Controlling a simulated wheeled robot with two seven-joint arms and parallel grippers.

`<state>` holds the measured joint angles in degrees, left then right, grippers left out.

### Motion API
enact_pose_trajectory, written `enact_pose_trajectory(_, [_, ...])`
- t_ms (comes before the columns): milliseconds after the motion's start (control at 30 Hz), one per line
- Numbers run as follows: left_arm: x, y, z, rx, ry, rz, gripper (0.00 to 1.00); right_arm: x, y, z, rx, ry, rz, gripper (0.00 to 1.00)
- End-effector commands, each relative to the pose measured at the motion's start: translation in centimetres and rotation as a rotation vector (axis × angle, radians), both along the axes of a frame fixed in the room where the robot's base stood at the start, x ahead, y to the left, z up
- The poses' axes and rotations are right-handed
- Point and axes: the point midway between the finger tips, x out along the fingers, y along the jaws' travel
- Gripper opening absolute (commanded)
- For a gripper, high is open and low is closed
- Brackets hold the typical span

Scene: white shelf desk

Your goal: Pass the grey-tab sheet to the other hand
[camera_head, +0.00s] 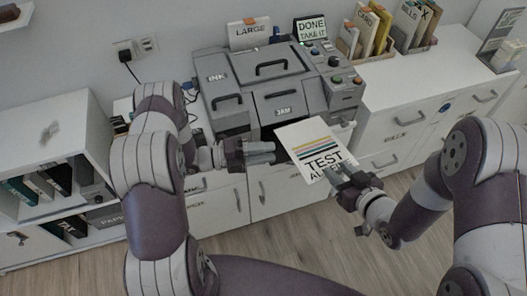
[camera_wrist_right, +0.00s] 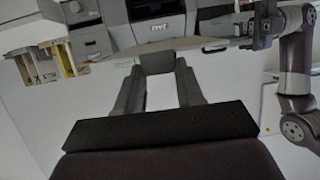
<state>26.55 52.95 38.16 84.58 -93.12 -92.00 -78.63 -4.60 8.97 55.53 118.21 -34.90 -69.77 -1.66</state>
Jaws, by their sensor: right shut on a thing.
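The sheet (camera_head: 312,150) is white with coloured stripes and the words "TEST" and a partly covered line below. My right gripper (camera_head: 342,176) is shut on its lower edge and holds it in the air before the printer. In the right wrist view the sheet (camera_wrist_right: 205,43) is seen nearly edge-on, with a grey piece, likely its tab (camera_wrist_right: 157,63), between the fingers. My left gripper (camera_head: 268,153) is at the sheet's left edge; its fingers lie close together. Whether they touch or grip the sheet cannot be told. It also shows in the wrist view (camera_wrist_right: 256,40).
The grey printer (camera_head: 235,70) with "INK" and "JAM" panels stands on the cabinet behind the sheet. A "LARGE" card (camera_head: 250,33) and a lit "DONE TAKE IT" display (camera_head: 311,28) are at its back. File boxes (camera_head: 372,30) stand right. A low shelf (camera_head: 50,120) stands left.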

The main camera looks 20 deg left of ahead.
Motion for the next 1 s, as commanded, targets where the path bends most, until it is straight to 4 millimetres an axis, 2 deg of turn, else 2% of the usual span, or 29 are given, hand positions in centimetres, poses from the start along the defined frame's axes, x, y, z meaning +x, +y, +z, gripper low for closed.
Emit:
enact_pose_trajectory(133, [0.8,-1.9,0.1,0.009,-0.018,-0.002,0.34,0.0,0.0,0.0,0.000,0.000,0.000,0.00])
enact_pose_trajectory(300, [2.4,-5.8,0.1,0.010,-0.017,-0.003,0.34,0.0,0.0,0.0,0.000,0.000,0.000,0.00])
enact_pose_trajectory(500, [4.1,-9.4,0.3,0.009,-0.014,0.000,0.34,0.0,0.0,0.0,0.000,0.000,0.000,0.00])
enact_pose_trajectory(700, [4.8,-10.8,0.3,0.010,-0.015,0.002,0.34,0.0,0.0,0.0,0.000,0.000,0.001,0.00])
enact_pose_trajectory(933, [4.8,-10.9,0.3,0.011,-0.014,0.003,0.34,0.0,0.1,0.0,0.000,0.000,0.003,0.00])
enact_pose_trajectory(1000, [4.8,-10.9,0.3,0.011,-0.014,0.003,0.11,0.0,0.1,0.0,0.000,0.000,0.003,0.00])
